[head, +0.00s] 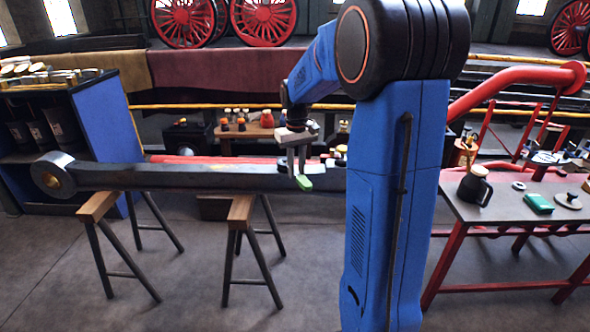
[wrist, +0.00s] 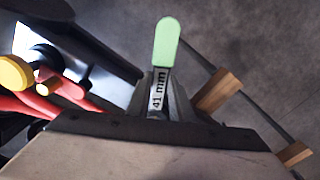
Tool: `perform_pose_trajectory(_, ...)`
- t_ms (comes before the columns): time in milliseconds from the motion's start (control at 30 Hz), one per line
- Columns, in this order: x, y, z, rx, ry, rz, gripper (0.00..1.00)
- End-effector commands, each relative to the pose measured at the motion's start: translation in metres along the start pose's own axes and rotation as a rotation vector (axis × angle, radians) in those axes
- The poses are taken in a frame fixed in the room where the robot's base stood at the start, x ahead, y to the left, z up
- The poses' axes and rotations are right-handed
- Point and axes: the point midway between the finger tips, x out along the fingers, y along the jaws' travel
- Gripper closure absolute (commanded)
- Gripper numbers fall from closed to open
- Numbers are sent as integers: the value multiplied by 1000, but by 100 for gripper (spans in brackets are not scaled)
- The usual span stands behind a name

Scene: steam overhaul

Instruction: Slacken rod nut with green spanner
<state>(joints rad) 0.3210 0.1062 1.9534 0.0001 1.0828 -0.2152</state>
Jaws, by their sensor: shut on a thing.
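My gripper (head: 298,168) hangs beside the long dark rod (head: 200,177) in the head view, pointing down. It is shut on the green spanner (head: 305,184), whose light green end sticks out below the fingers. In the wrist view the green spanner (wrist: 167,45) points away from me, with a "41 mm" label on its grey shank at the fingers. Its jaw end is hidden behind my gripper. I cannot pick out the rod nut with certainty. In the wrist view a yellow round part (wrist: 15,72) and a small brass part (wrist: 48,86) lie left of the spanner.
Trestles with wooden tops (head: 240,210) carry the rod. A grey table (head: 515,208) at the right holds a dark jug (head: 475,186) and a green box (head: 539,203). A blue-sided shelf (head: 108,125) stands at the left. The floor in front is clear.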

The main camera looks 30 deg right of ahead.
Motion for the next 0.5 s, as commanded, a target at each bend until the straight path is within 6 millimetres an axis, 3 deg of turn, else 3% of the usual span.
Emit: perform_pose_trajectory(500,-1,9,-1,-88,2,1,100)
